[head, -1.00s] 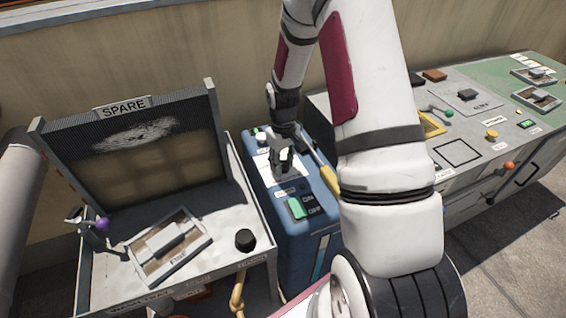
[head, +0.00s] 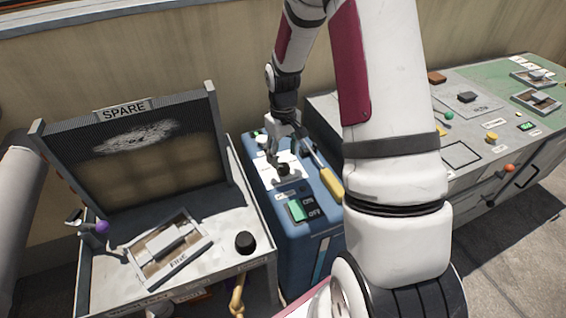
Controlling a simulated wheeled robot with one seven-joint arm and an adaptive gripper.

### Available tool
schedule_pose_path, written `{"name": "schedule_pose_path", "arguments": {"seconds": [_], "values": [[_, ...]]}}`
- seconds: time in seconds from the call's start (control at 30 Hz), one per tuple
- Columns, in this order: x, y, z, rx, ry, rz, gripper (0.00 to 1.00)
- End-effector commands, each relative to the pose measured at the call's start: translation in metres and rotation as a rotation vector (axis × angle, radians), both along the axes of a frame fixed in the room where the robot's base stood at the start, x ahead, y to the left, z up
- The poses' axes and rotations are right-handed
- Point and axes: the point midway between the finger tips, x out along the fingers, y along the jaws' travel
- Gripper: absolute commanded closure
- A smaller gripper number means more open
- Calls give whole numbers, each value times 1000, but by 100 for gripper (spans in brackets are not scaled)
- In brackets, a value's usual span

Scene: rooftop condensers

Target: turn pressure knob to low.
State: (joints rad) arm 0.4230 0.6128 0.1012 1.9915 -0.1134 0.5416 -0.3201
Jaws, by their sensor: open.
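A blue unit (head: 322,222) stands in the middle, with a white label plate on its top. A small dark knob (head: 284,169) sits on that plate; its label and pointer are too small to read, so I cannot tell its setting. My gripper (head: 275,158) is open, just above and behind this knob, with its fingers partly in front of the plate. I cannot tell whether a finger touches the knob. Another black knob (head: 245,242) is on the grey SPARE bench, apart from my gripper.
A green ON/OFF switch (head: 296,210) is at the blue unit's front. A yellow-handled screwdriver (head: 328,180) lies close to my gripper's right. The SPARE bench (head: 118,262) holds a framed part (head: 170,248) and a purple-tipped lever (head: 101,227). A grey-green bench (head: 450,185) stands right.

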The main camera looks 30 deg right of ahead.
Motion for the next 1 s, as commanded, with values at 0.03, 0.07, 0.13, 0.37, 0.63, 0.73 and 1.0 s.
{"name": "schedule_pose_path", "arguments": {"seconds": [0.03, 0.07, 0.13, 0.37, 0.63, 0.73, 1.0], "values": [[1, 0, 13, -2, -5, 0, 46], [1, -1, 19, -2, -5, 0, 46], [1, 0, 32, -2, -4, 0, 46], [0, 0, 61, -1, -1, 0, 46], [0, 0, 69, 1, 1, 0, 46], [0, 0, 68, 0, 0, 0, 46], [0, 0, 68, 0, 0, 0, 46]]}}
